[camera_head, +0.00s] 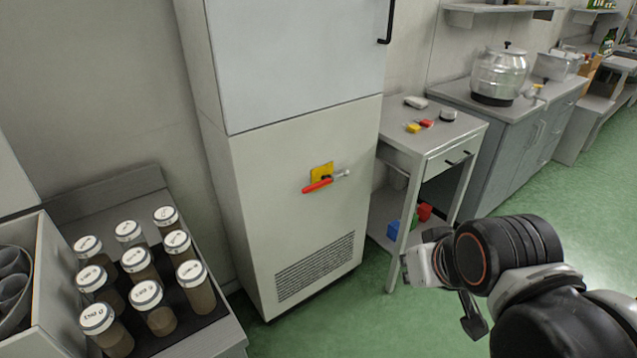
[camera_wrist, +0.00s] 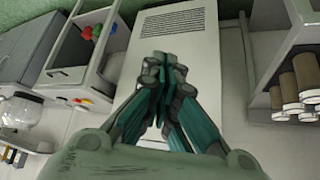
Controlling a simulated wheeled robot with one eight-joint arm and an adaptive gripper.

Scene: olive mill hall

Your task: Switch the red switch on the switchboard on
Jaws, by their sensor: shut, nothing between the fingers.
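The red switch (camera_head: 317,185) is a lever on a yellow plate (camera_head: 322,170) on the front of the tall pale cabinet (camera_head: 290,225). The lever lies close to horizontal, its left end slightly lower, with a small metal part at its right. My gripper (camera_wrist: 166,72) is shut and empty in the wrist view, pointing towards the cabinet's lower front. The head view shows my arm and gripper at the lower right, to the right of the cabinet and apart from the switch. The switch does not show in the wrist view; the fingers cover part of the cabinet front.
A grey side table (camera_head: 438,141) with small items stands right of the cabinet. A counter (camera_head: 515,125) with a metal vessel (camera_head: 499,74) lies beyond. At left, several lidded jars (camera_head: 140,266) stand on a dark tray. Green floor is free before the cabinet.

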